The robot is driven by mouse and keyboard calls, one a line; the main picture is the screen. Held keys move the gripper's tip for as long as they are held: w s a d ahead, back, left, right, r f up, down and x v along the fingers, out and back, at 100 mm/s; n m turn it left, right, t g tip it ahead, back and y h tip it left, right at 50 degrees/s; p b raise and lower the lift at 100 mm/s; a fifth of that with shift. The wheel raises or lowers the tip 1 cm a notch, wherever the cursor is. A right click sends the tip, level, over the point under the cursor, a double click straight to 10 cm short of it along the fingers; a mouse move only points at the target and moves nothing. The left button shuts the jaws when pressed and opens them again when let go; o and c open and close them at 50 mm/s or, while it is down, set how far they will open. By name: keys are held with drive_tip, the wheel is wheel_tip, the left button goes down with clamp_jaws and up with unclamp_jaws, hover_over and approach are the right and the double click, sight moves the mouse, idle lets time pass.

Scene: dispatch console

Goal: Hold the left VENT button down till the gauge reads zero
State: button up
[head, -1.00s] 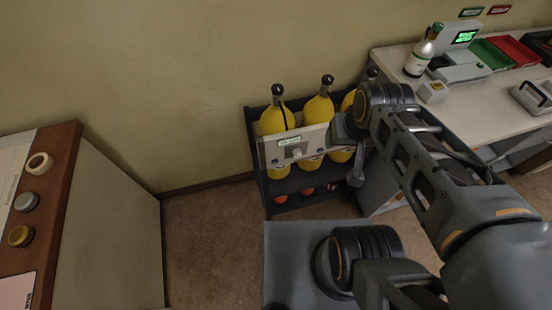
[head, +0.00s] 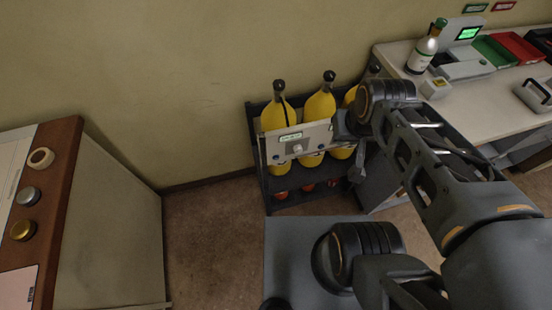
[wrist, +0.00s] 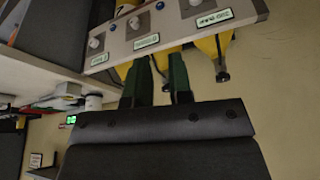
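A pale panel (head: 318,136) is mounted across the front of a dark rack of yellow cylinders. The wrist view shows the panel (wrist: 176,24) upside down, with white knob-like buttons, small blue parts and green-edged labels. The panel's left label (head: 291,137) has a pale round button (head: 297,149) below it in the head view. In the wrist view this label (wrist: 213,18) and button (wrist: 194,4) are at the upper right. My gripper (wrist: 164,62) has two green fingers parted by a gap, nothing visible between them, close to the panel by the middle label (wrist: 147,41). No gauge reading is legible.
Yellow cylinders (head: 319,106) stand in the dark rack (head: 256,150) behind the panel. A counter at right holds a bottle (head: 422,52), trays (head: 519,49) and a green-lit screen (head: 468,33). A wooden-edged console (head: 50,190) with round knobs is at left. Floor between is clear.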

clamp_jaws()
idle(1.0)
